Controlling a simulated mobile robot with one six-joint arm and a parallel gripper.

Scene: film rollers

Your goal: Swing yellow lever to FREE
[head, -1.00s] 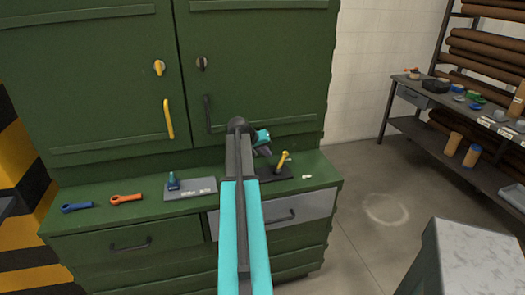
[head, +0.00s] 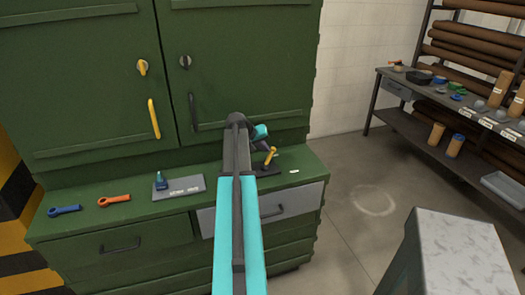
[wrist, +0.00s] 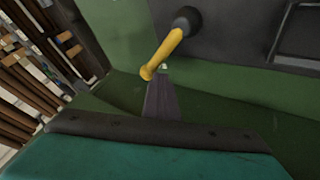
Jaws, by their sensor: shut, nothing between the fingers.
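The yellow lever (head: 270,156) stands tilted on a dark base on the green cabinet's counter in the head view. In the wrist view the lever (wrist: 166,50) reaches down and left from a dark round pivot (wrist: 187,20) on a dark plate. My gripper (wrist: 160,98) is shut and empty, its fingers just below the lever's free end; I cannot tell whether they touch. In the head view my gripper (head: 262,143) is just left of and behind the lever, partly hidden by my arm. No FREE marking is readable.
The counter (head: 215,207) also holds a blue wrench (head: 64,210), an orange wrench (head: 114,200) and a grey plate (head: 185,191) with a small teal bottle (head: 160,180). A small white tag (head: 294,172) lies right of the lever. A grey-topped block (head: 460,245) stands at front right.

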